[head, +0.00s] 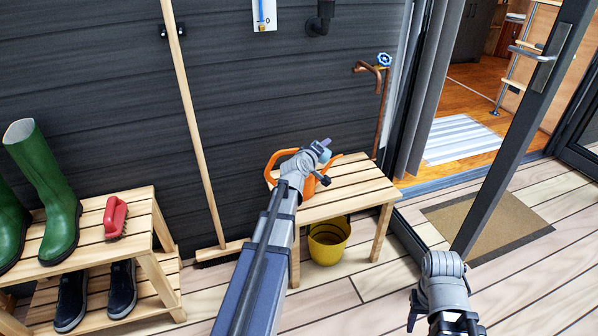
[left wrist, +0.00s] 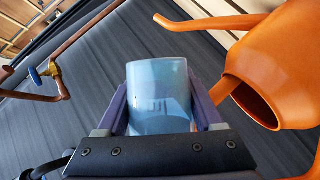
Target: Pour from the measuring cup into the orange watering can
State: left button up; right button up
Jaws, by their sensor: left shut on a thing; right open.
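The orange watering can (head: 308,188) stands on a slatted wooden bench, partly hidden behind my left arm. In the left wrist view the can (left wrist: 290,60) fills the right side, with its dark round opening facing the cup. My left gripper (head: 323,156) is shut on the measuring cup, a bluish see-through cup (left wrist: 160,95) between its fingers. The cup is beside the can's opening, with a small gap in the picture. Its contents and exact tilt I cannot tell. My right gripper (head: 442,322) is open and empty at the lower right, away from the bench.
The bench (head: 350,178) has a yellow bucket (head: 328,243) beneath it. A copper pipe with a blue tap (head: 384,60) rises behind it. A broom (head: 195,120) leans on the dark wall. Green boots (head: 50,190) and a red brush (head: 115,216) occupy the left rack.

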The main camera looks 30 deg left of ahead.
pick_arm(q)
jog(key=shift+r, duration=0.1)
jog(key=shift+s+a+r+n+t+h, duration=0.15)
jog(key=shift+r+n+t+h, duration=0.4)
jog(key=shift+n, duration=0.45)
jog(key=shift+a+r, duration=0.15)
jog(key=shift+r, duration=0.1)
jog(key=shift+s+a+r+n+t+p, duration=0.15)
jog(key=shift+a+r+n+t+p, duration=0.2)
jog(key=shift+r+n, duration=0.3)
jog(key=shift+s+a+r+n+t+h+b, duration=0.1)
jog(key=shift+a+r+n+t+h+b, duration=0.35)
jog(key=shift+n, duration=0.3)
